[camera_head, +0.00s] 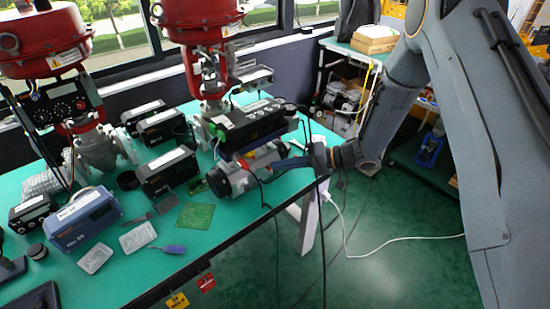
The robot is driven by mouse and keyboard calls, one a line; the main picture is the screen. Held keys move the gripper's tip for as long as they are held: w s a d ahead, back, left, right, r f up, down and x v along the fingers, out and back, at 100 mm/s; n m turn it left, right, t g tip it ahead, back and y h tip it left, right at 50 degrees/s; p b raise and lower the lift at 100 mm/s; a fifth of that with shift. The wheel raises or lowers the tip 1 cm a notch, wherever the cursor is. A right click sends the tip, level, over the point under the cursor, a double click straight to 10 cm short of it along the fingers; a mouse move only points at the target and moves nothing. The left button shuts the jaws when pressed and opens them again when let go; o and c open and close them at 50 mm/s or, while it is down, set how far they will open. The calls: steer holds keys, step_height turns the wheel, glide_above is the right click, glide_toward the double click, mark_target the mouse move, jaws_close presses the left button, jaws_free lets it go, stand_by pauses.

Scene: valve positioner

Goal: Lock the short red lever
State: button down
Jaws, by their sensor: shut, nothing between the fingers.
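My gripper (279,167) reaches in from the right, at the right edge of the green table. It is shut and empty, its tip beside a silver cylindrical device (252,168) under a black positioner box (257,125). A small red part (243,163) shows on the silver device, just left of my fingertips. It may be the short red lever, but it is too small to tell its shape or position. I cannot tell whether my fingertips touch the device.
Two red-topped valves (200,12) (45,42) stand on the green table (150,262). Black boxes (168,171), a blue box (84,218), a circuit board (196,215) and a screwdriver (172,249) lie to the left. Dark cables hang near my gripper. A white cable (400,238) crosses the floor.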

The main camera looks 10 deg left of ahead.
steer(key=shift+r, duration=0.15)
steer(key=shift+r+p, duration=0.55)
steer(key=shift+r, duration=0.2)
steer(key=s+d+r, duration=0.2)
steer(key=d+r, duration=0.5)
steer(key=r, duration=0.3)
steer(key=shift+d+r+b, duration=0.2)
steer(key=shift+r+b, duration=0.05)
steer(key=shift+b, duration=0.05)
